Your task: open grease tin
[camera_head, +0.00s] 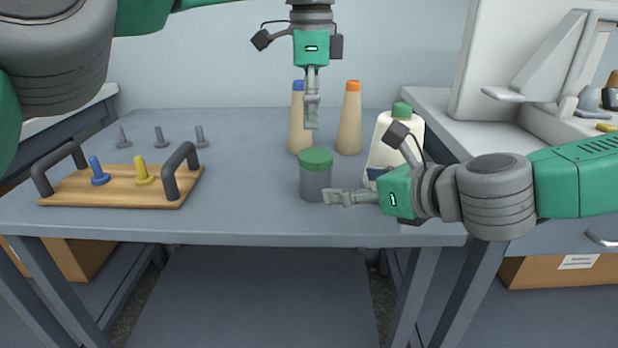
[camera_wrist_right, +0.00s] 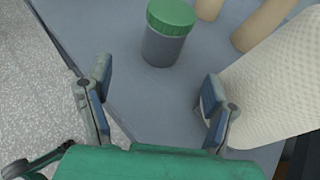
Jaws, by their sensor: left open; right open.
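The grease tin (camera_head: 316,182) is a grey cylinder with a green lid (camera_head: 316,158), upright on the table near its front edge. The lid sits on the tin. My left gripper (camera_head: 312,122) points down above and behind the lid in the head view, apart from it. My right gripper (camera_head: 330,197) is low at the tin's right side, pointing left. In the right wrist view the tin (camera_wrist_right: 163,45) stands ahead of the right gripper's spread, empty fingers (camera_wrist_right: 155,100). Whether the right fingertips touch the tin is unclear in the head view.
A wooden tray (camera_head: 110,195) with dark handles holds a blue and a yellow peg. Several grey pegs (camera_head: 159,137) stand behind it. Two tan cones (camera_head: 350,120) and a white bottle (camera_head: 402,135) with a green cap stand behind and right of the tin. The table between tray and tin is clear.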

